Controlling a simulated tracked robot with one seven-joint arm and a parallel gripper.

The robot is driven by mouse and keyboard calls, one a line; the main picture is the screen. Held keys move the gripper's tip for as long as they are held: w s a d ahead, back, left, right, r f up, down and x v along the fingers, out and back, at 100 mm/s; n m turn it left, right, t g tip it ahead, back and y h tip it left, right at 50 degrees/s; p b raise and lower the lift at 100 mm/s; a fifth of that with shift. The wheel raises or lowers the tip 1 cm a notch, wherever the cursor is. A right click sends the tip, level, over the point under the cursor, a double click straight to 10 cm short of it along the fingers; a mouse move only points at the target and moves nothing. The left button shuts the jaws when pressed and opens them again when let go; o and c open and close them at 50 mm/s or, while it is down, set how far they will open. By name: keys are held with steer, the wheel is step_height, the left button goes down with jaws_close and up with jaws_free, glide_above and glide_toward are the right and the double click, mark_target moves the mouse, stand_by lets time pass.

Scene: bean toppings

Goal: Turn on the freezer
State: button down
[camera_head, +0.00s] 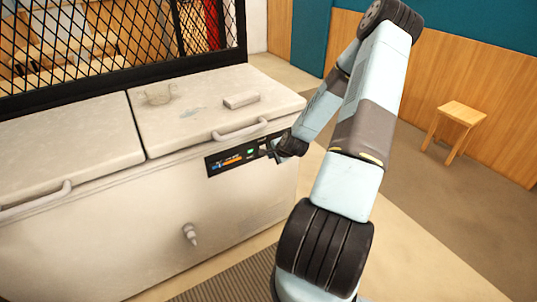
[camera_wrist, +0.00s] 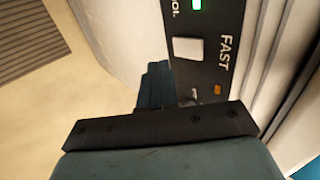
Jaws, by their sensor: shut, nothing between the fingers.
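The freezer (camera_head: 120,235) is a white chest type with two lids, at the left in the head view. Its black control panel (camera_head: 228,158) is on the front face, near the right end, with a lit display and a green light. In the wrist view the panel (camera_wrist: 222,75) shows a white square switch (camera_wrist: 188,49), the word FAST, a green light (camera_wrist: 196,5) and a small orange light (camera_wrist: 218,90). My gripper (camera_head: 270,154) is at the panel's right end. In the wrist view my gripper (camera_wrist: 158,78) is shut and empty, its tip just below and left of the white switch; contact cannot be told.
The right lid (camera_head: 200,105) is closed, with a handle (camera_head: 240,130) just above the panel. A drain tap (camera_head: 190,234) sticks out low on the front. A black mesh fence (camera_head: 120,40) stands behind. A wooden stool (camera_head: 455,125) is at the right, with open floor between.

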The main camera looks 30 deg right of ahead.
steer(key=v, duration=0.9)
steer(key=shift+f, duration=0.1)
steer(key=shift+s+f, duration=0.15)
steer(key=shift+f, duration=0.35)
steer(key=shift+a, duration=0.15)
steer(key=w+r+x, duration=0.1)
steer(key=w+x, duration=0.1)
steer(key=x, duration=1.1)
steer(key=shift+r, duration=0.35)
